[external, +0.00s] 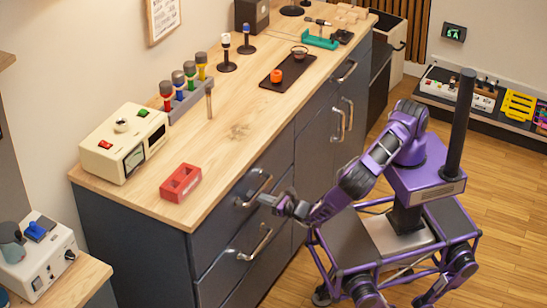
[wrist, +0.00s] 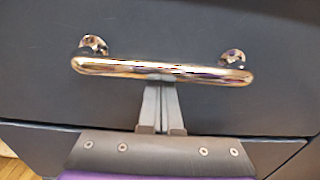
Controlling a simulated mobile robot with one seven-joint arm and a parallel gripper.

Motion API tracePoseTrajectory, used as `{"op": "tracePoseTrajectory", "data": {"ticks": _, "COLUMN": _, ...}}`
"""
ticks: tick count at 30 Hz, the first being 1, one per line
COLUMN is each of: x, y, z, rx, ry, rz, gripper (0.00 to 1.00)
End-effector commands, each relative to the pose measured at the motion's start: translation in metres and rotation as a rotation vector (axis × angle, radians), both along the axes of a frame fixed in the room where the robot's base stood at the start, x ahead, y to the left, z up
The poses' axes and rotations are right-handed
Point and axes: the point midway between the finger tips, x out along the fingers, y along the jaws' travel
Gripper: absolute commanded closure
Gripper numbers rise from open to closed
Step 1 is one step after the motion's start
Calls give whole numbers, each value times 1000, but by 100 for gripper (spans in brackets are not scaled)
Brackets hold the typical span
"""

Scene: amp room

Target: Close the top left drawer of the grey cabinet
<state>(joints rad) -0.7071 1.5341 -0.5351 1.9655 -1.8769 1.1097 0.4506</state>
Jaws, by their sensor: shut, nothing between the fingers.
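The grey cabinet (external: 150,238) stands under a wooden counter. Its top left drawer (external: 222,222) has a shiny bar handle (external: 254,190). The drawer front (wrist: 160,30) and handle (wrist: 165,70) fill much of the wrist view. The drawer looks nearly flush with the cabinet; I cannot tell how wide any gap is. My gripper (external: 266,201) is in front of this drawer, by its handle. In the wrist view my gripper (wrist: 161,85) has its fingers together and empty, with the tips at the middle of the handle bar. I cannot tell whether they touch it.
A lower drawer handle (external: 256,246) sticks out below my gripper. More handles (external: 339,125) are further right. A red block (external: 180,183) and a cream meter box (external: 124,142) stand on the counter (external: 220,150). Open wooden floor (external: 495,215) lies on the right.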

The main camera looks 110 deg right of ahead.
Motion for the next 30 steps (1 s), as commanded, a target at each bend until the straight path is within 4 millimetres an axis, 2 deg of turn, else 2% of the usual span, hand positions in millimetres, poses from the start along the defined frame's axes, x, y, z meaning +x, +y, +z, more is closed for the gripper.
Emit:
{"op": "tracePoseTrajectory", "data": {"ticks": 5, "x": -16, "y": 17, "z": 4, "rx": -1, "ry": -4, "rz": 3, "gripper": 100}}
{"op": "tracePoseTrajectory", "data": {"ticks": 12, "x": -57, "y": 59, "z": 1, "rx": 0, "ry": -3, "rz": 5, "gripper": 100}}
{"op": "tracePoseTrajectory", "data": {"ticks": 18, "x": -85, "y": 86, "z": 2, "rx": -2, "ry": -4, "rz": 3, "gripper": 100}}
{"op": "tracePoseTrajectory", "data": {"ticks": 24, "x": -99, "y": 99, "z": 1, "rx": -2, "ry": -2, "rz": 2, "gripper": 100}}
{"op": "tracePoseTrajectory", "data": {"ticks": 30, "x": -101, "y": 100, "z": 1, "rx": -3, "ry": -3, "rz": 1, "gripper": 100}}
